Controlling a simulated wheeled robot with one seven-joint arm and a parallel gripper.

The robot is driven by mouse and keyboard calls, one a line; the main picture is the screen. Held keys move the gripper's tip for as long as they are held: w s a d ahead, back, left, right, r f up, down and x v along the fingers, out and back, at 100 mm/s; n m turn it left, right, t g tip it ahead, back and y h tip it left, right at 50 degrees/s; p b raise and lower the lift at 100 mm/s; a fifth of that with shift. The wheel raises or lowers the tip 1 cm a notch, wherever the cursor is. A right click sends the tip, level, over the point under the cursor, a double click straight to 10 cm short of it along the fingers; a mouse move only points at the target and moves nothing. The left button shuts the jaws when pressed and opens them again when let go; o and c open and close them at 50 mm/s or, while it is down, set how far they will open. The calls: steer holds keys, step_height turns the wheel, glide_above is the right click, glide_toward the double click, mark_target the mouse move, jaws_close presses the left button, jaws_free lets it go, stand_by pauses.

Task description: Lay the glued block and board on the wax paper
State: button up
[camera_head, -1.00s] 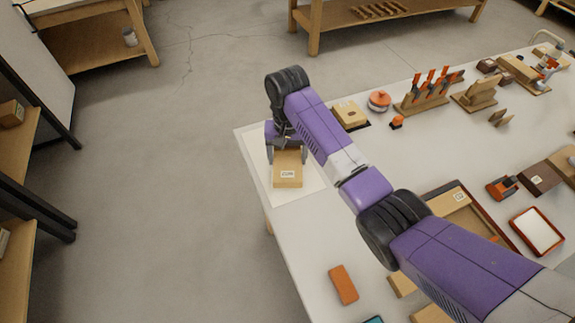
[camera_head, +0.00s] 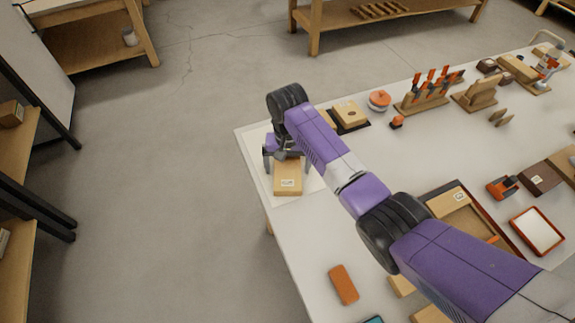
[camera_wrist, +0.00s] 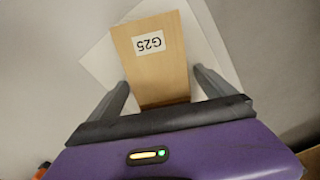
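A light wooden piece (camera_head: 288,181) with a white label lies flat on the white wax paper (camera_head: 257,160) at the bench's left corner. In the wrist view the same piece (camera_wrist: 165,75) reads G25, with the wax paper (camera_wrist: 112,62) behind it. A seam between block and board cannot be made out. My gripper (camera_head: 287,163) is over the far end of the piece. In the wrist view my gripper (camera_wrist: 160,80) is open, one finger on each side, with a clear gap on the right. The far end is partly hidden by my gripper.
A wooden block on a dark base (camera_head: 350,116) and a round orange-topped item (camera_head: 379,100) stand to the right. An orange block (camera_head: 343,284) lies near the front edge. My arm crosses over the bench. The bench between paper and orange block is clear.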

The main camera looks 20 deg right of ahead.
step_height(320, 180, up, 12)
steer(key=shift+r, duration=0.15)
stand_by(0.6)
steer(key=shift+w, duration=0.1)
steer(key=w+a+r+n+t, duration=0.2)
steer(key=w+r+t, duration=0.3)
steer(key=w, duration=0.4)
steer(key=t+y, duration=0.1)
steer(key=t, duration=1)
glide_above(287, 167)
steer(key=s+a, duration=0.4)
steer(key=s, duration=0.1)
steer(key=f, duration=0.2)
steer(key=s+d+r+n, duration=0.1)
steer(key=s+d, duration=0.1)
steer(key=s, duration=1.7)
steer(key=s+d+r+n+g+h, duration=0.1)
steer(key=s+d+r, duration=0.1)
steer(key=s, duration=1.7)
steer(key=shift+s+n, duration=0.15)
steer(key=shift+n, duration=0.15)
